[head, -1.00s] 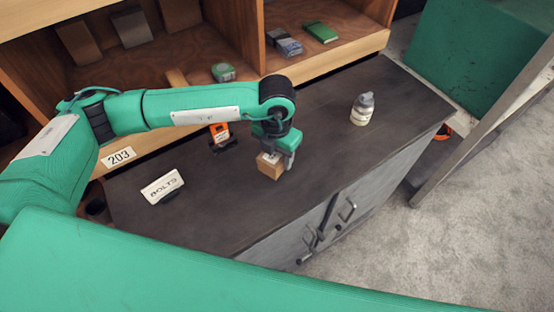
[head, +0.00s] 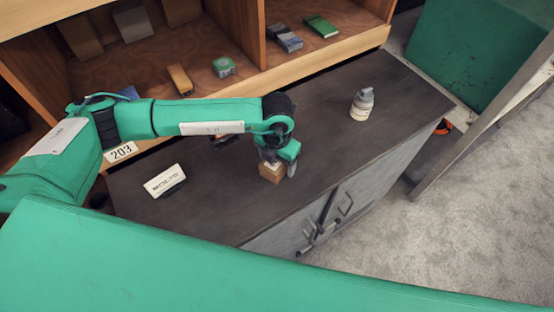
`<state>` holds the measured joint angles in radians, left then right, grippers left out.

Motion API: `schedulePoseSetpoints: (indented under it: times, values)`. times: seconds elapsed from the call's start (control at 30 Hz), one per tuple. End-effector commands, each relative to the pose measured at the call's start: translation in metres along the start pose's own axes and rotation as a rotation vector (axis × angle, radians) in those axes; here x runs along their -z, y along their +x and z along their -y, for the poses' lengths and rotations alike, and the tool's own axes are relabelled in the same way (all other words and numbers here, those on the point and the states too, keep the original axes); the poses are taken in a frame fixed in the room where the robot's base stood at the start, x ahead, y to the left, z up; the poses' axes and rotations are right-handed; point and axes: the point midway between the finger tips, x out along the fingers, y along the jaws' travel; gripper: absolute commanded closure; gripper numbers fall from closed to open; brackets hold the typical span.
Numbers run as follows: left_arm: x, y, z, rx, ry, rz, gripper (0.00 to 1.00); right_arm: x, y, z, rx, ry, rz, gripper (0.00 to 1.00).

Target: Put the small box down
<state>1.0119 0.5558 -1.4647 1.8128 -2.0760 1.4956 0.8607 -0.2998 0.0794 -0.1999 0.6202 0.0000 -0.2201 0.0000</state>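A small brown cardboard box (head: 271,174) with a pale patch on top is at the middle of the dark cabinet top (head: 320,130). My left gripper (head: 277,166) reaches it from above, pointing down, with one grey finger showing at the box's right side. The gripper appears shut on the box; the other finger is mostly hidden. The box is at or very close to the surface, and I cannot tell whether it touches. My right gripper is not in view.
A bolts sign (head: 164,180) stands to the left. An orange item behind is mostly hidden by my arm. Shelves behind hold a green tape measure (head: 223,67) and a yellow block (head: 180,79). Cabinet top around the box is clear.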

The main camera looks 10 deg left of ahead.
Motion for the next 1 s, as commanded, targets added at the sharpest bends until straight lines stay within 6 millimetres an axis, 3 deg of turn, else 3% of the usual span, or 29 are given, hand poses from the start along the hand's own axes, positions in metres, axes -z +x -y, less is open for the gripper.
schedulePoseSetpoints:
  times: [0.4,0.47,0.8,1.0]
  values:
    - [0.000,-0.007,0.000,0.000,-0.001,0.000,0.24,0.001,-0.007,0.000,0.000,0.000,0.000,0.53]
    - [-0.001,-0.011,0.000,0.001,0.000,0.004,0.24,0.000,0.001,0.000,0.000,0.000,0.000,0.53]
    - [-0.001,-0.084,0.000,0.000,0.000,0.005,0.24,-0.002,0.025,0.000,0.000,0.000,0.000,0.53]
    - [-0.001,-0.114,0.000,0.000,0.000,0.002,0.24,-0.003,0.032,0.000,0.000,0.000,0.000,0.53]
